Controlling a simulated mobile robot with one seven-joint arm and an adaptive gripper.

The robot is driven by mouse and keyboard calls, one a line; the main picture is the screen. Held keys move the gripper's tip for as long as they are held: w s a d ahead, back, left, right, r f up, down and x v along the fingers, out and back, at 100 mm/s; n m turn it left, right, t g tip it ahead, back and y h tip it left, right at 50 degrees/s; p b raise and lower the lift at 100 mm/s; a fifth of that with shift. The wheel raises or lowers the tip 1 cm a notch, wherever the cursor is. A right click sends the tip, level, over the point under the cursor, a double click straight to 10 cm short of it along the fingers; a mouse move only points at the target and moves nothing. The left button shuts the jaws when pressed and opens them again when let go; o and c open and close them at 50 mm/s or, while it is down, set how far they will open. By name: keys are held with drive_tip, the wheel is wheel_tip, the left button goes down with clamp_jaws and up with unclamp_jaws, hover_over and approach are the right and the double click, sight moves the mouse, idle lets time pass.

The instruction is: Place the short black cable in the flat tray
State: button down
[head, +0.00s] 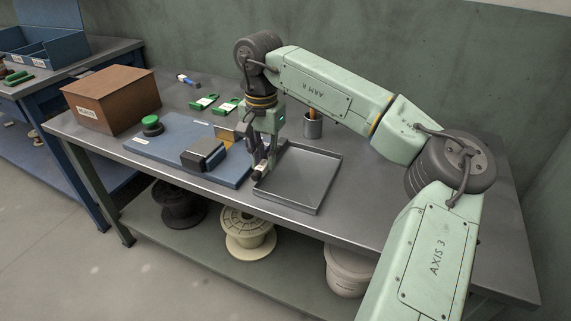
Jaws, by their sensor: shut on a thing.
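The flat tray (318,200) is a shallow grey metal tray with a low rim, lying near the front edge of the bench. It looks empty in the part I can see. My gripper (261,168) points down at the tray's left rim, between the tray and a blue board.
Behind are green pieces (204,102), a cup (313,126) and a brown box (108,99). Spools (247,232) stand below. The bench right of the tray is clear.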

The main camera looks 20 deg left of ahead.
sight(285, 180)
drive_tip(key=w+d, duration=0.2)
drive_tip(key=d, duration=0.1)
drive_tip(key=shift+d+f, duration=0.1)
drive_tip(key=shift+f, duration=0.05)
drive_tip(key=f, duration=0.1)
drive_tip(key=f+p, duration=0.1)
drive_tip(key=shift+w+d+f+p, duration=0.15)
drive_tip(key=shift+d+f+p, duration=0.15)
drive_tip(key=shift+d+f, duration=0.1)
drive_tip(key=shift+f, duration=0.4)
drive_tip(key=shift+f, duration=0.2)
drive_tip(key=c, duration=1.5)
unclamp_jaws()
wheel_tip(285, 180, up, 12)
drive_tip(key=shift+r+b, duration=0.25)
drive_tip(key=shift+b, duration=0.3)
